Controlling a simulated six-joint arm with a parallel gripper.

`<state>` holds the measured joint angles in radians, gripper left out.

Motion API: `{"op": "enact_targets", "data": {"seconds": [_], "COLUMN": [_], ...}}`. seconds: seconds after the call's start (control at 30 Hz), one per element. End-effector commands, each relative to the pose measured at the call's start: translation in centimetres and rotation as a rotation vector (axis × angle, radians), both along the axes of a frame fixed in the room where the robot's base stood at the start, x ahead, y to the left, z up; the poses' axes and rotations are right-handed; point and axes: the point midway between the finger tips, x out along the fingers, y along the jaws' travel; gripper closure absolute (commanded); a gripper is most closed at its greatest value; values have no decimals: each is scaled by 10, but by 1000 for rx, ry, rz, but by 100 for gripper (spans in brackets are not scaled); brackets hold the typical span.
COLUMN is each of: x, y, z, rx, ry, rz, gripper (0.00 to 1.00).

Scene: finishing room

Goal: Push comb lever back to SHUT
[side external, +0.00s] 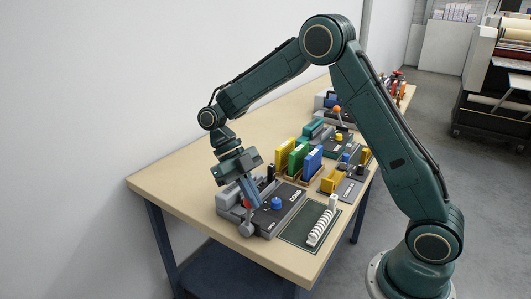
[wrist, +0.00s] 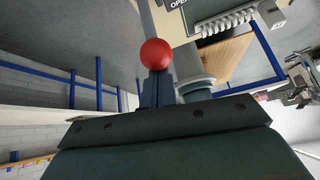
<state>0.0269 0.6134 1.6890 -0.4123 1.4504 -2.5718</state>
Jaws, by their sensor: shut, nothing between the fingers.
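The comb machine (side external: 262,222), grey with a dark top marked COMB, sits at the near end of the table. Its lever's red ball knob (wrist: 156,54) shows large in the wrist view, with a grey rod (wrist: 147,18) running up past it. In the side view the knob (side external: 247,203) is mostly hidden by the fingers. My gripper (side external: 249,199) points down over the machine's left part. It also shows in the wrist view (wrist: 156,82), shut and empty, its fingertips close to the knob. I cannot tell whether they touch it. An OPEN label (wrist: 179,3) shows at the wrist view's top edge.
A blue knob (side external: 277,204) stands on the machine's top. A white comb spine (side external: 321,228) lies on a dark green mat (side external: 296,234) to the right. Yellow, green and blue upright blocks (side external: 297,157) stand behind. Bare table (side external: 180,180) lies to the left.

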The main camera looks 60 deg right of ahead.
Motion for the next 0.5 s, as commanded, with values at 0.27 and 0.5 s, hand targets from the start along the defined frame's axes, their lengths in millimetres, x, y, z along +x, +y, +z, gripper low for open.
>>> {"op": "enact_targets", "data": {"seconds": [0.27,0.5], "x": [12,21], "y": [0,0], "z": [2,2], "rx": [1,1], "ry": [-1,0], "rz": [-2,-2], "gripper": [100,100]}}
